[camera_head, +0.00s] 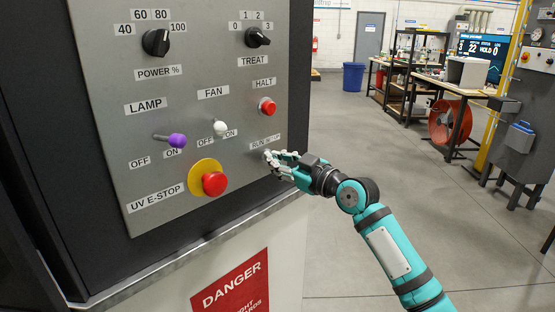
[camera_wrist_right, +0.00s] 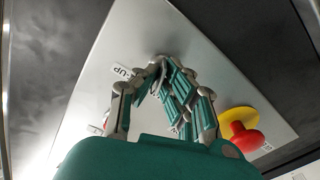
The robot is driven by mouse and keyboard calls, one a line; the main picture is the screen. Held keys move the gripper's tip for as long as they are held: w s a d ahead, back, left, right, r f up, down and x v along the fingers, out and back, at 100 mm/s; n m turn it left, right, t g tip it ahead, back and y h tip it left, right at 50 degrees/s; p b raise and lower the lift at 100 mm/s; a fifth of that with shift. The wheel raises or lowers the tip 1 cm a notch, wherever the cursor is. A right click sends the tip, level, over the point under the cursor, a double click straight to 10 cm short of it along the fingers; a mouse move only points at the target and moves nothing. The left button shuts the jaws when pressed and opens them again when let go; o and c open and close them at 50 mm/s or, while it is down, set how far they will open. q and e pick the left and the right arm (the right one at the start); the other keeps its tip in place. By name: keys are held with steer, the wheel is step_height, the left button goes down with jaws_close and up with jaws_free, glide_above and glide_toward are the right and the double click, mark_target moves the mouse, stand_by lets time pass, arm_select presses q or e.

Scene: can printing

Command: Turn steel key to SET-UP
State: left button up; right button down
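The RUN / SET-UP label (camera_head: 265,141) is on the grey control panel (camera_head: 215,120), low at its right edge. My right gripper (camera_head: 269,156) is at the panel just below this label. In the right wrist view the fingers of my right gripper (camera_wrist_right: 160,64) come together at their tips against the panel, with part of the label, reading UP (camera_wrist_right: 122,71), beside them. The tips appear shut on the steel key, which they mostly hide. Which way the key points cannot be told. My left gripper is not in view.
A red HALT button (camera_head: 267,106) is above the gripper. The red UV E-STOP button (camera_head: 214,183) on its yellow ring is to its left. The FAN switch (camera_head: 220,127) and purple LAMP switch (camera_head: 176,140) are farther left. The floor right of the cabinet is clear.

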steer(key=m+p, duration=0.1)
steer(key=m, duration=0.3)
steer(key=shift+r+m, duration=0.1)
steer(key=shift+m, duration=0.2)
steer(key=m+p, duration=0.2)
steer(key=m, duration=0.3)
steer(key=shift+m, duration=0.4)
steer(key=c, duration=1.5)
jaws_free()
steer(key=shift+d, duration=0.1)
